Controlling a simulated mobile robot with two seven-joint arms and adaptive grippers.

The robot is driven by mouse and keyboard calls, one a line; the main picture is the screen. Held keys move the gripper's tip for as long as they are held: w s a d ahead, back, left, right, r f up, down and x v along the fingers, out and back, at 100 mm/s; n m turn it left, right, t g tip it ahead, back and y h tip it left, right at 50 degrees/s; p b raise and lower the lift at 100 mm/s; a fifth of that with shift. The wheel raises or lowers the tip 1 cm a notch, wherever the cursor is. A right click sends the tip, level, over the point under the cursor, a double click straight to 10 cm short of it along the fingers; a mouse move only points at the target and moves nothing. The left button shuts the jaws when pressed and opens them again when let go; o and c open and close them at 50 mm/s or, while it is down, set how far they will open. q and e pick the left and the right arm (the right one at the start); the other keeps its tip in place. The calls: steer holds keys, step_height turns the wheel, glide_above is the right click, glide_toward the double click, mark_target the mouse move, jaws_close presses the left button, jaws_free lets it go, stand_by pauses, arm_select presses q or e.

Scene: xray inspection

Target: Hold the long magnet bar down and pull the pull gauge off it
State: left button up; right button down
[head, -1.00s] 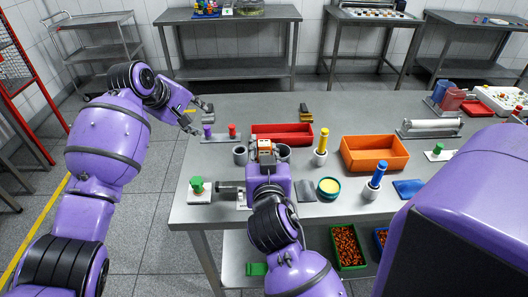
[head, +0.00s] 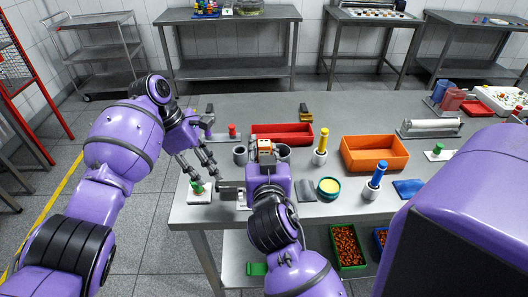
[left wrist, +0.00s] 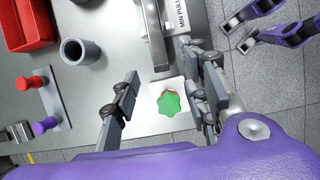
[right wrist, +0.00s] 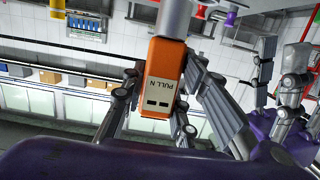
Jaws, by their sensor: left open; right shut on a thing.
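A long grey metal bar, which looks like the magnet bar (head: 229,188), lies at the table's front left; its right end is hidden behind my right arm. It also shows in the left wrist view (left wrist: 154,36), beside a "MIN PULL" label (left wrist: 180,14). The orange pull gauge (head: 264,147), marked "PULL N" in the right wrist view (right wrist: 163,78), is upright in my right gripper (right wrist: 155,103), which is shut on it. Whether gauge and bar touch is hidden. My left gripper (left wrist: 163,100) is open and empty, pointing down, with its fingers either side of a green knob below, left of the bar.
The green knob (head: 196,186) stands on a white plate near the table's left corner. Grey cups (head: 240,155), a red tray (head: 283,132) and a red peg (head: 232,130) are behind. A yellow-lidded jar (head: 328,188) and an orange bin (head: 374,153) are to the right.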

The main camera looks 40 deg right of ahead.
mark_target(223, 184)
arm_select(q)
steer(key=x, duration=0.7)
steer(key=shift+s+d+f, duration=0.1)
steer(key=shift+d, duration=0.05)
jaws_close()
stand_by(0.3)
stand_by(0.9)
arm_select(e)
steer(key=c, duration=1.9)
jaws_free()
steer(key=shift+c, duration=0.2)
jaws_close()
steer(key=shift+f, duration=1.4)
